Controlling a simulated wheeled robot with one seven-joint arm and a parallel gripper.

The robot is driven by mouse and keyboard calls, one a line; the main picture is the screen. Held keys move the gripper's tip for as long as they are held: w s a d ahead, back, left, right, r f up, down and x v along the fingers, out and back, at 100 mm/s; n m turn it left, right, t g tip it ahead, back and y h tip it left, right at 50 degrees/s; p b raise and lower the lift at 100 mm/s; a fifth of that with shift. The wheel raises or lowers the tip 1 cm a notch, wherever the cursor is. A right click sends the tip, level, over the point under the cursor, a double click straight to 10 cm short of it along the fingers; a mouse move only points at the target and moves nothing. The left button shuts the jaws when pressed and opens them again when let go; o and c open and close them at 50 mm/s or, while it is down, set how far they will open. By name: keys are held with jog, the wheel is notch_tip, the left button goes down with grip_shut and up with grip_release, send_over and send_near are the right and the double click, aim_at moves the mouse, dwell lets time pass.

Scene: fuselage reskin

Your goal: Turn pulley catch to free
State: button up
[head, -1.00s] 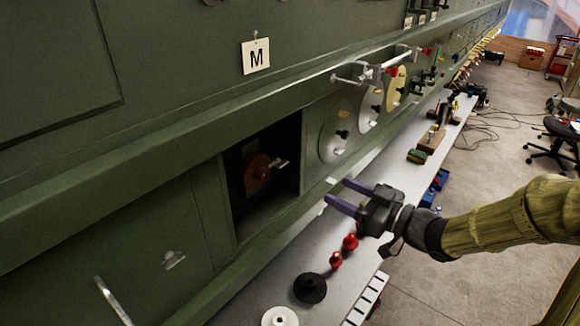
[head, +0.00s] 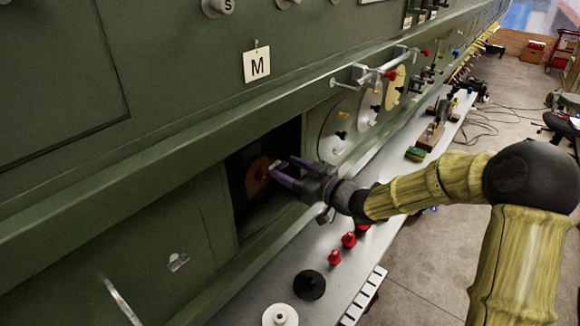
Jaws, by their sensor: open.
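A round reddish-brown pulley (head: 257,174) sits inside a dark square recess in the green fuselage panel. In the earlier view a small light catch lever stuck out from its hub; now the fingers largely cover that spot. My gripper (head: 282,172) is open, its two purple fingers reaching into the recess opening at the pulley's right side. The fingertips are at or around the catch; I cannot tell whether they touch it.
Round grey discs (head: 335,130) with knobs line the panel right of the recess. A rail (head: 385,68) juts out above them. Below, a light shelf holds red knobs (head: 348,240), a black disc (head: 309,285) and a white disc (head: 280,314). An M tag (head: 256,64) hangs above.

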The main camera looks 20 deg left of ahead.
jog(key=shift+c, duration=0.4)
jog(key=c, duration=0.9)
jog(key=shift+f+n+b, duration=0.1)
jog(key=shift+n+b, duration=0.2)
jog(key=shift+b, duration=0.35)
jog(key=n+b, duration=0.2)
jog(key=b, duration=0.1)
jog(key=shift+f+n+b, duration=0.15)
jog(key=shift+n+b, duration=0.15)
jog(key=shift+b, duration=0.1)
jog(key=n+b, duration=0.5)
jog(key=b, duration=0.2)
jog(key=n+b, duration=0.5)
jog(key=b, duration=0.1)
jog(key=shift+n, duration=0.4)
jog(key=n+b, duration=0.4)
jog(key=shift+r, duration=0.2)
